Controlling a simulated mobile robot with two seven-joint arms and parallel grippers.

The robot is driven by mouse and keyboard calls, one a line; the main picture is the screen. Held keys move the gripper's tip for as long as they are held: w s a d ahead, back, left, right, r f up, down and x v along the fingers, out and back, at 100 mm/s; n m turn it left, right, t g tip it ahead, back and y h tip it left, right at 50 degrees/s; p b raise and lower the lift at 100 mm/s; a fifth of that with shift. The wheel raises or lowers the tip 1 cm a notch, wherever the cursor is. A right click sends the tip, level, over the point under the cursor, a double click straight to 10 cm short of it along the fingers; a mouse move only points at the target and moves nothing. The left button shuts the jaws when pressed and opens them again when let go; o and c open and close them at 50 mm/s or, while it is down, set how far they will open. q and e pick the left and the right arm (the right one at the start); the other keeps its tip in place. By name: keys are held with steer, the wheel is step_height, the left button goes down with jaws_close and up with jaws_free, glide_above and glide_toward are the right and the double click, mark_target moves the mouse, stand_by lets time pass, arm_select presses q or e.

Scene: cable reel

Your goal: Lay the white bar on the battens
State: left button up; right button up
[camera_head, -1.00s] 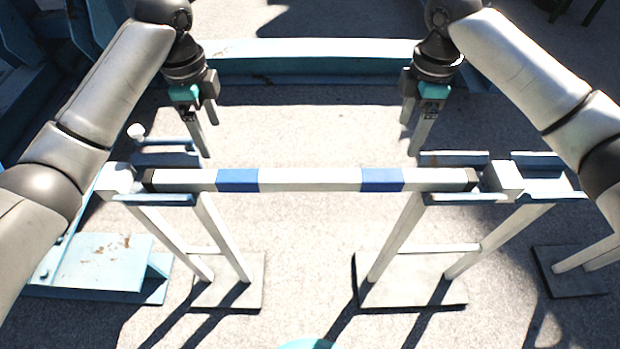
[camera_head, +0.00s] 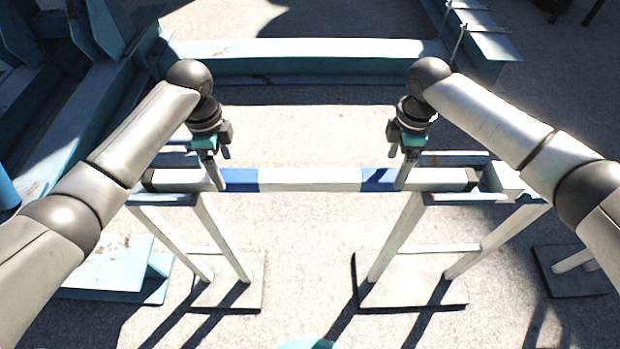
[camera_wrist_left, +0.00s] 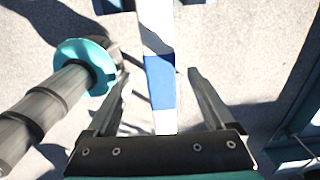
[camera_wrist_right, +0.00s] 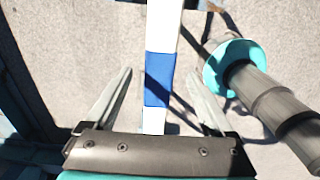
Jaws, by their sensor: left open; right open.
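The white bar (camera_head: 310,179) has two blue bands and dark ends. It lies level across two trestles, the left one (camera_head: 215,235) and the right one (camera_head: 395,240). My left gripper (camera_head: 218,182) is open at the bar near its left blue band. In the left wrist view the bar (camera_wrist_left: 158,45) runs between its spread fingers (camera_wrist_left: 159,78). My right gripper (camera_head: 402,182) is open near the right blue band. In the right wrist view the bar (camera_wrist_right: 160,40) also runs between its fingers (camera_wrist_right: 160,78). I cannot tell which pieces are the battens.
A white block (camera_head: 503,178) sits beside the bar's right end. A long blue beam (camera_head: 310,60) crosses the back, with a clamped blue beam (camera_head: 480,45) at back right. Blue steelwork (camera_head: 90,110) fills the left. The floor between the trestles is clear.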

mark_target(226, 175)
arm_select(q)
steer(key=shift+f, duration=2.25)
arm_select(e)
steer(key=shift+f, duration=2.25)
arm_select(q)
jaws_close()
arm_select(e)
jaws_close()
arm_select(q)
steer(key=shift+r, duration=0.1)
arm_select(e)
steer(key=shift+r, duration=0.1)
